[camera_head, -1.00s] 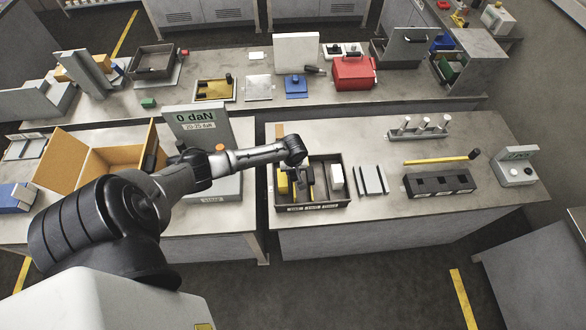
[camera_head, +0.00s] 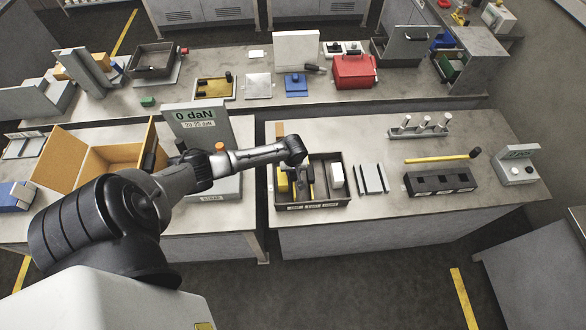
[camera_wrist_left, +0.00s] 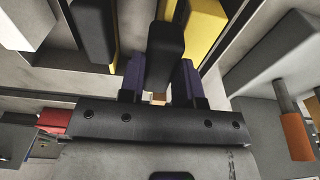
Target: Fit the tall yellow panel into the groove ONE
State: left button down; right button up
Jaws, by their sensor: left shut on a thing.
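The yellow panel (camera_head: 283,182) stands at the left end of a dark tray (camera_head: 318,204). It also shows at the top of the left wrist view (camera_wrist_left: 207,28). My left gripper (camera_head: 305,188) reaches down into the tray, just right of the yellow. In the left wrist view its fingers (camera_wrist_left: 160,82) are shut on a dark block (camera_wrist_left: 165,52), which overlaps the yellow behind it; I cannot tell whether the two are joined. A black piece (camera_wrist_left: 94,30) and a white block (camera_head: 336,176) stand apart in the tray. A black slotted fixture (camera_head: 440,184) lies to the right. My right gripper is out of view.
A grey grooved plate (camera_head: 372,179) lies between tray and fixture. A yellow-handled tool (camera_head: 438,160) lies behind the fixture, near a rack of pegs (camera_head: 420,127). A force gauge (camera_head: 200,128) and an open cardboard box (camera_head: 110,160) stand left of the tray.

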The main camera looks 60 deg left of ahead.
pick_arm(q)
jog(key=shift+f, duration=0.2)
dwell(0.6)
jog(key=c, duration=0.7)
grip_release()
jog(key=shift+c, duration=0.2)
notch_tip(320, 180, up, 14)
jog(key=d, duration=0.1)
jog(key=shift+s+d+f, duration=0.2)
jog(key=shift+s+d, duration=0.05)
jog(key=shift+s, duration=0.05)
